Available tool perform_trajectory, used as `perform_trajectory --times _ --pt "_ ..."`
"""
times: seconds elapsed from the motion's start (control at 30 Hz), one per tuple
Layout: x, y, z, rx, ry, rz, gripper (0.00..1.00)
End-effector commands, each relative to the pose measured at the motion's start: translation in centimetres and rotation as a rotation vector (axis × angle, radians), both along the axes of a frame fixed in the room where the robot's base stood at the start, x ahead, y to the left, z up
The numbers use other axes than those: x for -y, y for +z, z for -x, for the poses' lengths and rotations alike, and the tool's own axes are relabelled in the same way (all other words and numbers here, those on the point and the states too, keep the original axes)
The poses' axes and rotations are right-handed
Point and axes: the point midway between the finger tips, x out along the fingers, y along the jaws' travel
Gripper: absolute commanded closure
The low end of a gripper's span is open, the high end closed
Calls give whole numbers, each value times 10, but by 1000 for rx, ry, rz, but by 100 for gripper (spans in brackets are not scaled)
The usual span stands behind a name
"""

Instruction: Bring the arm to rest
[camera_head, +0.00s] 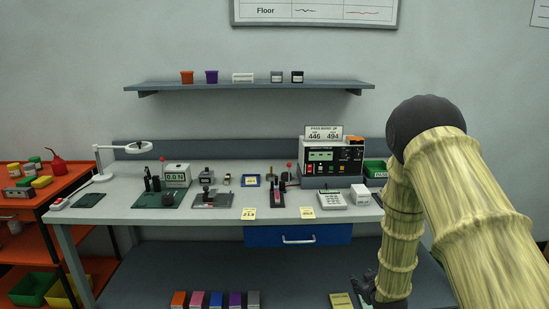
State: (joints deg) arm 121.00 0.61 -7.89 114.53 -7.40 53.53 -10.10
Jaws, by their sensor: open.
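My arm fills the right side of the head view, with yellow-green links and a dark elbow joint at the top. Its forearm hangs down in front of the bench's right end. My gripper (364,287) is a dark shape at the lower end of the forearm, partly hidden by it and cut by the picture's bottom edge. It is open, and I see nothing held in it. It appears in front of the bench's lower shelf, below the worktop.
A grey workbench (120,209) carries a lamp (103,160), a control box (333,160), a calculator (332,200) and small tools. Its blue drawer (270,236) is shut. A yellow pad (341,300) lies near my gripper. An orange cart (20,205) stands left.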

Motion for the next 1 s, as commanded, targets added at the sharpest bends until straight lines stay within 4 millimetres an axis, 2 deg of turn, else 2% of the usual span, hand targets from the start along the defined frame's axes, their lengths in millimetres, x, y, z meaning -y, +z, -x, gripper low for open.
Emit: perform_trajectory --times 0.03,0.2,0.37,0.5,0.67,0.8,0.9,1.0 --pt "-3 -23 23 -53 -12 -15 52" --pt "-12 -87 97 -223 -57 -64 52" --pt "-22 -136 175 -386 -101 -105 52" --pt "-32 -170 249 -532 -144 -137 52" --pt "-43 -196 337 -701 -196 -168 52" --pt "-54 -207 411 -843 -240 -188 52" --pt "-59 -209 455 -926 -268 -198 52" --pt "-68 -209 485 -985 -286 -204 52"
